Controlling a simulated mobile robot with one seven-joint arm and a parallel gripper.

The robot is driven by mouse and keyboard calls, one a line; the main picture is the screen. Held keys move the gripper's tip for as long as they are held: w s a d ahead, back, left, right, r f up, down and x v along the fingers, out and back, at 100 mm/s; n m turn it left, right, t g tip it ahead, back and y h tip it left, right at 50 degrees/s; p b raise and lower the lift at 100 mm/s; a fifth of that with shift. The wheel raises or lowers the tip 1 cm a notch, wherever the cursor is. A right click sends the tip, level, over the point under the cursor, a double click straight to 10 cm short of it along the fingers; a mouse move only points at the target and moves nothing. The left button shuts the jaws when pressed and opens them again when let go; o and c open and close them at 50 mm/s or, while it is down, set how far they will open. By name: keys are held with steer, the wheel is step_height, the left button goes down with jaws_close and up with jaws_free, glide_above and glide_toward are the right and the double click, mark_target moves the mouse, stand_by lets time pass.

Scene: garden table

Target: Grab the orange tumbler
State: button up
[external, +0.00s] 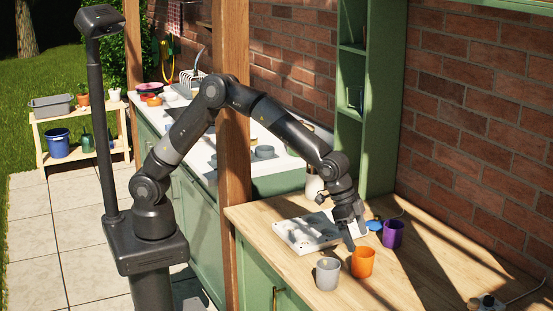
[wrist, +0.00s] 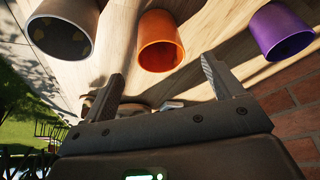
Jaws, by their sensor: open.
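The orange tumbler (external: 362,262) stands upright on the wooden counter, between a grey tumbler (external: 328,273) and a purple tumbler (external: 393,233). In the wrist view the orange tumbler (wrist: 161,42) is beyond my fingertips, roughly centred between them, with its open mouth showing. My gripper (external: 355,232) is open and empty, close beside and slightly above the orange tumbler in the external view. Its two fingers also show spread apart in the wrist view (wrist: 162,80). I cannot tell whether a finger touches the tumbler; in the wrist view they look apart.
In the wrist view the grey tumbler (wrist: 62,30) is at left and the purple tumbler (wrist: 280,32) at right. A pale tray (external: 300,232) lies behind my gripper. A blue item (external: 374,225) sits near the purple tumbler. A brick wall (external: 480,120) bounds the counter; its right part is mostly clear.

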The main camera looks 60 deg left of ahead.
mark_target(365, 262)
steer(key=x, duration=0.9)
steer(key=shift+w+f, duration=0.1)
steer(key=shift+f, duration=0.3)
steer(key=shift+c, duration=0.5)
steer(key=c, duration=1)
steer(key=shift+r, duration=0.1)
